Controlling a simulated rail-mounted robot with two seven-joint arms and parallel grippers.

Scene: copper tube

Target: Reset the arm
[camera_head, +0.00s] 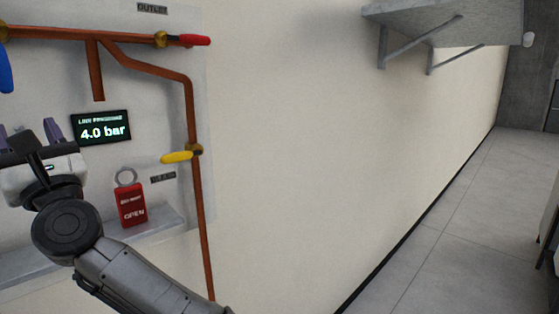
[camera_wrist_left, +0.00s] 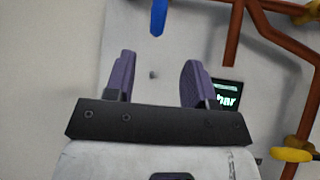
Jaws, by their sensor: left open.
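My left gripper (camera_head: 35,127) is at the left of the head view, its arm reaching up from the bottom. Its two purple fingers are apart with nothing between them. In the left wrist view the gripper (camera_wrist_left: 157,72) also shows open and empty, facing a grey panel (camera_wrist_left: 145,45). It sits just left of the pressure display (camera_head: 101,128), which reads 4.0 bar. My right gripper is not in view.
Copper pipes (camera_head: 192,115) run over the panel, with a red handle (camera_head: 194,40), a yellow handle (camera_head: 177,157) and a blue handle (camera_head: 5,72). A red OPEN tag (camera_head: 131,203) stands on the ledge (camera_head: 165,222). A shelf (camera_head: 440,18) juts out upper right.

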